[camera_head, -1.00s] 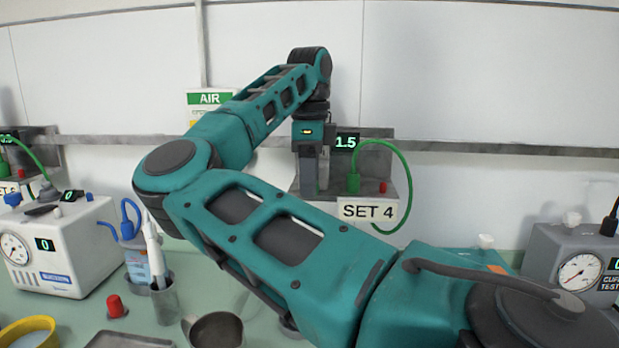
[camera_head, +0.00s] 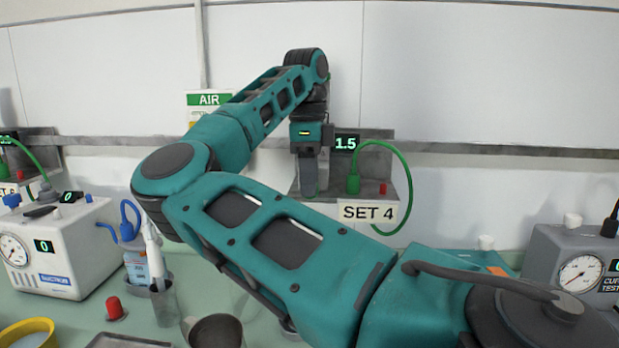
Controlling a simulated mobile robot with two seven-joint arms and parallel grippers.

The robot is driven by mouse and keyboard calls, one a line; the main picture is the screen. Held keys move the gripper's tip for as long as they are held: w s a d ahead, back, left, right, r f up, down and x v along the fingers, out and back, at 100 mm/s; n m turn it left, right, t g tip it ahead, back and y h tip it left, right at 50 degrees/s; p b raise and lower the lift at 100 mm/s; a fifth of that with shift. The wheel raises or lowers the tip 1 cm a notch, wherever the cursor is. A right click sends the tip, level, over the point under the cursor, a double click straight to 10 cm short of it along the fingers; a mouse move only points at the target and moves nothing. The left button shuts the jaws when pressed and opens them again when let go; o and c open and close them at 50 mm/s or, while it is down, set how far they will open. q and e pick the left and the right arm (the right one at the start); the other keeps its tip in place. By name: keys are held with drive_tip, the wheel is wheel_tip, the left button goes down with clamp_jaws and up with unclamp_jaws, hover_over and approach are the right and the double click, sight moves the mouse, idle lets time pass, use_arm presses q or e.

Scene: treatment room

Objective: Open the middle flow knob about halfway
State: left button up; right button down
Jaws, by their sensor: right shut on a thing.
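The middle flow unit (camera_head: 378,155) is a grey block on the wall rail, with a green display (camera_head: 345,143) reading 1.5 and a sign (camera_head: 367,211) reading SET 4. My right gripper (camera_head: 309,192) points down at the left part of this unit's ledge. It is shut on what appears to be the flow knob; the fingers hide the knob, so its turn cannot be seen. A green plug with a curved green hose (camera_head: 404,165) and a small red knob (camera_head: 383,188) are just right of the gripper. My left gripper is not in view.
Another flow unit (camera_head: 45,148) is at the far left of the rail. A white device with a gauge (camera_head: 75,255), a metal cup (camera_head: 213,332) and a red-capped item (camera_head: 115,308) are on the green counter. A grey cuff tester (camera_head: 545,258) stands at the right.

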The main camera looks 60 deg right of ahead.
drive_tip(key=shift+a+f, duration=0.1)
drive_tip(key=shift+a, duration=0.05)
drive_tip(key=g+h, duration=0.1)
drive_tip(key=g, duration=0.1)
drive_tip(key=g+p, duration=0.1)
drive_tip(key=g, duration=0.1)
drive_tip(key=shift+w+a+h+p, duration=0.2)
drive_tip(key=shift+w+h+p, duration=0.1)
drive_tip(key=shift+w+h, duration=0.1)
drive_tip(key=shift+w+a+f+g+h+p, duration=0.1)
drive_tip(key=shift+g+h+p, duration=0.25)
drive_tip(key=shift+g, duration=0.25)
drive_tip(key=shift+w+f+g+h+p, duration=0.1)
drive_tip(key=shift+g+h+p, duration=0.15)
drive_tip(key=shift+g+p, duration=0.3)
drive_tip(key=g+h, duration=0.1)
drive_tip(key=g, duration=0.1)
drive_tip(key=f+g+h, duration=0.1)
drive_tip(key=g+p, duration=0.1)
drive_tip(key=g, duration=0.1)
drive_tip(key=shift+w+a+f+g+h, duration=0.1)
drive_tip(key=shift+w+f+g+h, duration=0.15)
drive_tip(key=shift+g+h, duration=0.15)
drive_tip(key=g+h, duration=0.1)
drive_tip(key=g, duration=0.1)
drive_tip(key=f+g+h, duration=0.1)
drive_tip(key=g, duration=0.1)
